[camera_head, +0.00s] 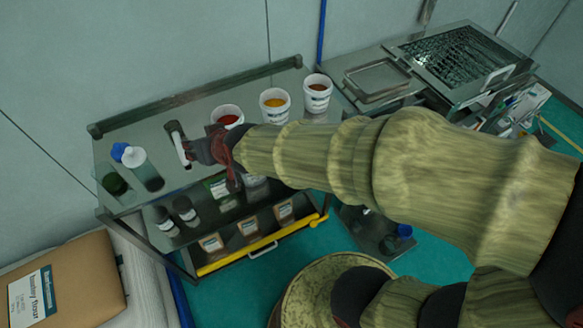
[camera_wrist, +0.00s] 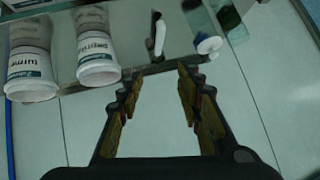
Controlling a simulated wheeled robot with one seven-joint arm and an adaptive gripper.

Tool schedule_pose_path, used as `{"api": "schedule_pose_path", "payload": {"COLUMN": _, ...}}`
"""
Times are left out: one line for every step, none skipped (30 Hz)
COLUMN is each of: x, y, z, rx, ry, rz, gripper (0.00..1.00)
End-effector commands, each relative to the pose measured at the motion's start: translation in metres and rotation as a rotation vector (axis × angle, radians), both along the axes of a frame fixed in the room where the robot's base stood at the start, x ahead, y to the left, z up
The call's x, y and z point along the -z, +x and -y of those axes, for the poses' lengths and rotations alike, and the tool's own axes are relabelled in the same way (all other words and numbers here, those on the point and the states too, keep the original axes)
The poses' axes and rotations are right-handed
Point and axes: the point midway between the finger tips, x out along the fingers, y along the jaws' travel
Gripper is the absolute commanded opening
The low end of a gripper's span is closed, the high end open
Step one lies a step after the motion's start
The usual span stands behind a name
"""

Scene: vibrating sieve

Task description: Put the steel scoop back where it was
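The steel scoop (camera_head: 181,150), a dark head with a white handle, appears on the cart's top shelf in the head view, just left of my gripper (camera_head: 200,151). In the wrist view my gripper (camera_wrist: 157,74) is open, its two fingers well apart with nothing between them. The scoop (camera_wrist: 158,38) shows there beyond the fingertips, roughly in line with the gap and apart from both fingers. In the head view my arm hides part of the shelf, and finger contact cannot be judged there.
On the metal cart (camera_head: 104,158) stand a red-filled tub (camera_head: 227,115), a yellow-filled tub (camera_head: 274,106), a brown-filled tub (camera_head: 317,93), a white bottle (camera_head: 134,157) and a dark green jar (camera_head: 115,184). A sieve machine (camera_head: 462,60) is at the back right. A cardboard-coloured sack (camera_head: 75,275) lies front left.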

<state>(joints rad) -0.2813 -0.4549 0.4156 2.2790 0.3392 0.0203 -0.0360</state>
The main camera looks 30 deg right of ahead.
Motion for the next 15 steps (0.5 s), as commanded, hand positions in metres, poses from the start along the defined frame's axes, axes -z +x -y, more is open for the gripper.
{"api": "schedule_pose_path", "payload": {"x": -0.018, "y": -0.018, "z": 0.017, "rx": -0.006, "ry": -0.017, "rz": -0.024, "gripper": 0.36}}
{"api": "schedule_pose_path", "payload": {"x": -0.024, "y": -0.031, "z": 0.027, "rx": -0.012, "ry": -0.033, "rz": -0.049, "gripper": 0.36}}
{"api": "schedule_pose_path", "payload": {"x": -0.031, "y": -0.050, "z": 0.040, "rx": -0.018, "ry": -0.056, "rz": -0.082, "gripper": 0.36}}
{"api": "schedule_pose_path", "payload": {"x": -0.036, "y": -0.064, "z": 0.051, "rx": -0.020, "ry": -0.075, "rz": -0.107, "gripper": 0.36}}
{"api": "schedule_pose_path", "payload": {"x": -0.040, "y": -0.079, "z": 0.061, "rx": -0.019, "ry": -0.094, "rz": -0.133, "gripper": 0.36}}
{"api": "schedule_pose_path", "payload": {"x": -0.044, "y": -0.098, "z": 0.074, "rx": -0.016, "ry": -0.119, "rz": -0.165, "gripper": 0.36}}
{"api": "schedule_pose_path", "payload": {"x": -0.047, "y": -0.113, "z": 0.083, "rx": -0.011, "ry": -0.138, "rz": -0.190, "gripper": 0.36}}
{"api": "schedule_pose_path", "payload": {"x": -0.049, "y": -0.127, "z": 0.092, "rx": -0.007, "ry": -0.157, "rz": -0.214, "gripper": 0.36}}
{"api": "schedule_pose_path", "payload": {"x": -0.051, "y": -0.144, "z": 0.103, "rx": 0.002, "ry": -0.178, "rz": -0.243, "gripper": 0.36}}
{"api": "schedule_pose_path", "payload": {"x": -0.052, "y": -0.155, "z": 0.110, "rx": 0.010, "ry": -0.192, "rz": -0.262, "gripper": 0.36}}
{"api": "schedule_pose_path", "payload": {"x": -0.053, "y": -0.166, "z": 0.117, "rx": 0.017, "ry": -0.206, "rz": -0.281, "gripper": 0.36}}
{"api": "schedule_pose_path", "payload": {"x": -0.053, "y": -0.178, "z": 0.124, "rx": 0.026, "ry": -0.219, "rz": -0.302, "gripper": 0.36}}
{"api": "schedule_pose_path", "payload": {"x": -0.054, "y": -0.186, "z": 0.128, "rx": 0.032, "ry": -0.228, "rz": -0.316, "gripper": 0.36}}
{"api": "schedule_pose_path", "payload": {"x": -0.054, "y": -0.192, "z": 0.131, "rx": 0.036, "ry": -0.235, "rz": -0.326, "gripper": 0.36}}
{"api": "schedule_pose_path", "payload": {"x": -0.055, "y": -0.199, "z": 0.135, "rx": 0.042, "ry": -0.242, "rz": -0.338, "gripper": 0.36}}
